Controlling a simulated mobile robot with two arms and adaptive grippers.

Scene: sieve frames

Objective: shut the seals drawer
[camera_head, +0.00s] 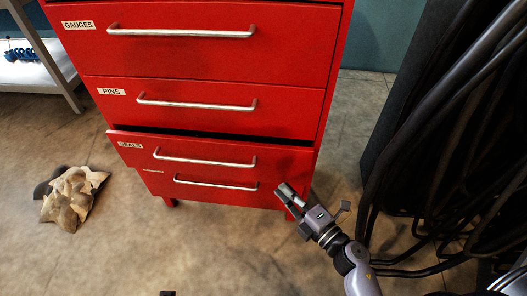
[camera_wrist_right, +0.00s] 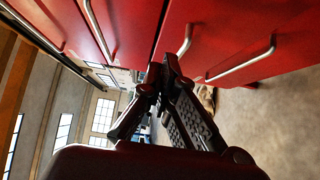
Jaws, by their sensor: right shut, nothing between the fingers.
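The seals drawer (camera_head: 210,150), with a "SEALS" label and a silver bar handle (camera_head: 205,162), is in the red cabinet (camera_head: 322,110). It stands partly open, its front jutting out past the pins drawer (camera_head: 200,118), with a dark gap along its top. My right gripper (camera_head: 284,190) is shut and empty, near the right end of the lower drawer fronts. Its fingers also show in the right wrist view (camera_wrist_right: 160,75), close to red fronts and bar handles. I cannot tell whether it touches them. A small dark tip at the head view's bottom edge may be my left gripper (camera_head: 167,293).
The gauges drawer (camera_head: 190,55) and pins drawer look shut. A bottom drawer (camera_head: 220,195) sits below the seals drawer. Dark hanging cables (camera_head: 430,130) crowd the right. A crumpled brown heap (camera_head: 72,195) lies on the floor at left. The floor before the cabinet is clear.

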